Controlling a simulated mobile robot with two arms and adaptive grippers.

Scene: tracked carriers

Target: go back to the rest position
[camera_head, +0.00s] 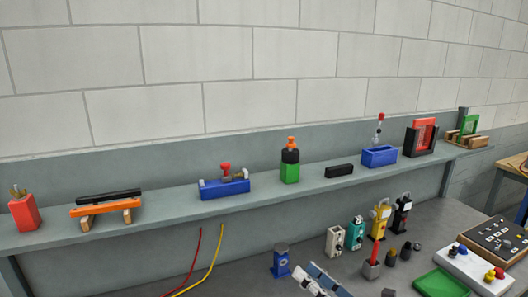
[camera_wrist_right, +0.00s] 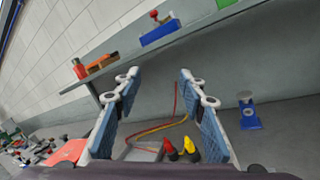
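My right gripper (camera_head: 316,278) shows at the bottom edge of the head view, in front of the shelf and above the lower bench. In the right wrist view its two blue-padded fingers (camera_wrist_right: 158,85) stand wide apart with nothing held between them. Beyond the gap are the lower bench surface and the red and yellow cables (camera_wrist_right: 172,118). My left gripper is not in view.
The grey shelf (camera_head: 150,215) carries a red block (camera_head: 24,213), an orange-and-black piece (camera_head: 106,209), a blue carrier (camera_head: 225,189), a green bottle-like item (camera_head: 290,168) and others. Several coloured devices crowd the bench at right, including a blue one (camera_head: 281,262) near my right gripper.

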